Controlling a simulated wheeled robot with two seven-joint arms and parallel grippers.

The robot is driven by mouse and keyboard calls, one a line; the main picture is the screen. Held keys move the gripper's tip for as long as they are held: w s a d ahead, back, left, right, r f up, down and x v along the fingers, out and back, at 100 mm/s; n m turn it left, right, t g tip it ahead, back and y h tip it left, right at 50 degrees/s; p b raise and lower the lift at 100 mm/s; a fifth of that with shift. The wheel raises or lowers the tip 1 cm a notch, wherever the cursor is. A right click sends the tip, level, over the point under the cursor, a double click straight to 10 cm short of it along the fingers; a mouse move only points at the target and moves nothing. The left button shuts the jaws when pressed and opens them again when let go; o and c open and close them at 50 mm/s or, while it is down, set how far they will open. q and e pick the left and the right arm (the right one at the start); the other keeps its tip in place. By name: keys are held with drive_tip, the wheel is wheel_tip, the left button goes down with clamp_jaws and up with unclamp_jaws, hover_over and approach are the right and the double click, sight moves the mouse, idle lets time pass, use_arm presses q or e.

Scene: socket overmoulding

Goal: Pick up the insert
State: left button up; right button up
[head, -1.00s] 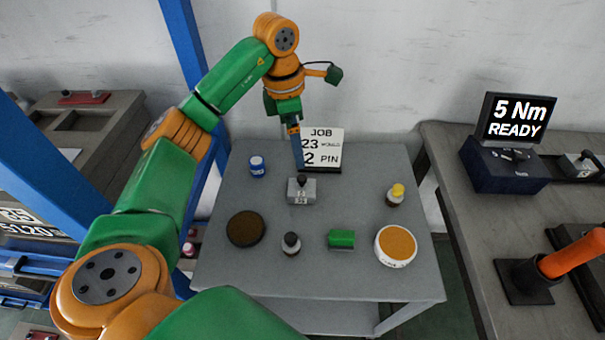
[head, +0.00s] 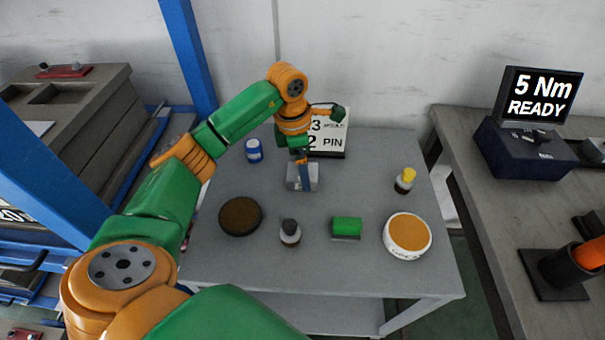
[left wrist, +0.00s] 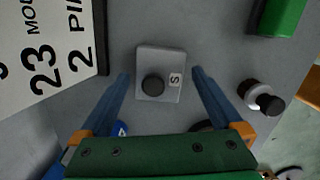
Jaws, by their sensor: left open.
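A small grey block with a round black knob on top, likely the insert, stands upright on the grey table in the head view (head: 294,184). It also shows in the left wrist view (left wrist: 170,61), with a pale label beside the knob. My left gripper (head: 303,172) reaches down over the block and partly hides it in the head view. In the left wrist view my left gripper (left wrist: 161,76) is open, with one blue finger to each side of the block and visible gaps between. My right gripper is not in view.
The job sign (head: 331,134) stands close behind the block. On the table (head: 265,270) are a blue-labelled jar (head: 254,151), a brown disc (head: 241,216), a black-capped bottle (head: 290,233), a green block (head: 346,227), an orange-topped tub (head: 408,235) and a yellow-capped bottle (head: 404,181).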

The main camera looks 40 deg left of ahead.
use_arm(q)
clamp_jaws()
idle(0.3)
